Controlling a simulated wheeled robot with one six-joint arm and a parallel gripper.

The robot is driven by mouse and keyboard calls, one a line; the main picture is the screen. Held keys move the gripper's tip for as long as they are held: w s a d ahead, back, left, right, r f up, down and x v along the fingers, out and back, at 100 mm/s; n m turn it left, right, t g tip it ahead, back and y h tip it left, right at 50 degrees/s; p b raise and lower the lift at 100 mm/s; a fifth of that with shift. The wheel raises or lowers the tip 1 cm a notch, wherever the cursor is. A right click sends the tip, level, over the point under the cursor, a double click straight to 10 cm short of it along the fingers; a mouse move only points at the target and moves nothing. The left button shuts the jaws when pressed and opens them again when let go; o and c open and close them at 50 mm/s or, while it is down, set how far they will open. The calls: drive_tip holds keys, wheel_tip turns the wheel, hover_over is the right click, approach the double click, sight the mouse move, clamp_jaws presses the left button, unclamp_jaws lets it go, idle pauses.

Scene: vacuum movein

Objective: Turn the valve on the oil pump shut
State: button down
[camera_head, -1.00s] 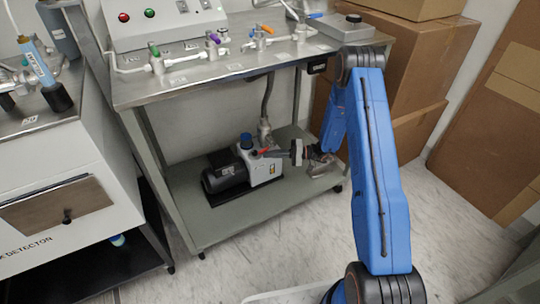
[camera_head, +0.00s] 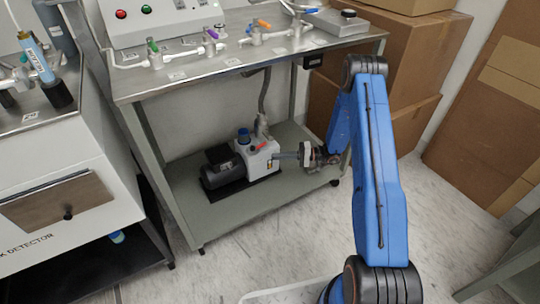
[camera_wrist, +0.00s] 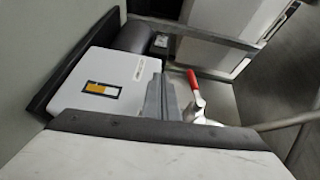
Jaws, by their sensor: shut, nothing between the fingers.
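The oil pump has a white housing (camera_head: 263,160) and a black motor (camera_head: 224,170), and sits on the cart's lower shelf. Its valve has a red handle (camera_head: 261,147) on a metal fitting above the housing. In the wrist view the red handle (camera_wrist: 193,80) stands to the right of my grey fingers, with the white housing (camera_wrist: 95,88) to their left. My gripper (camera_head: 278,156) is shut and empty, reaching in from the right beside the pump. In the wrist view its fingers (camera_wrist: 165,92) show apart from the handle; whether they touch the housing I cannot tell.
The cart's upper shelf (camera_head: 230,62) lies above the pump and carries glass tubing with coloured taps. A hose (camera_head: 263,95) runs down to the pump. Cardboard boxes (camera_head: 420,60) stand at right. A detector cabinet (camera_head: 60,180) stands at left.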

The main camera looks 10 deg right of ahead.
sight(264, 143)
drive_tip(key=d, duration=0.3)
drive_tip(key=d+f, duration=0.1)
drive_tip(key=d, duration=0.1)
drive_tip(key=shift+s, duration=0.4)
drive_tip(key=c, duration=2.4)
unclamp_jaws()
drive_tip(key=shift+d, duration=0.2)
drive_tip(key=o, duration=0.6)
drive_tip(key=shift+s, duration=0.15)
drive_tip(key=s+a+r+m+t, duration=0.2)
drive_tip(key=s+a+r+t, duration=0.1)
drive_tip(key=t, duration=0.3)
drive_tip(key=shift+a+r, duration=0.35)
drive_tip(key=shift+r, duration=0.05)
drive_tip(key=s+r+m+t+h, duration=0.3)
drive_tip(key=s+t+h, duration=0.1)
drive_tip(key=t, duration=0.1)
drive_tip(key=x, duration=1.7)
drive_tip(key=shift+w+a+f, duration=0.15)
drive_tip(key=shift+w+f, duration=0.1)
drive_tip(key=shift+w, duration=0.2)
clamp_jaws()
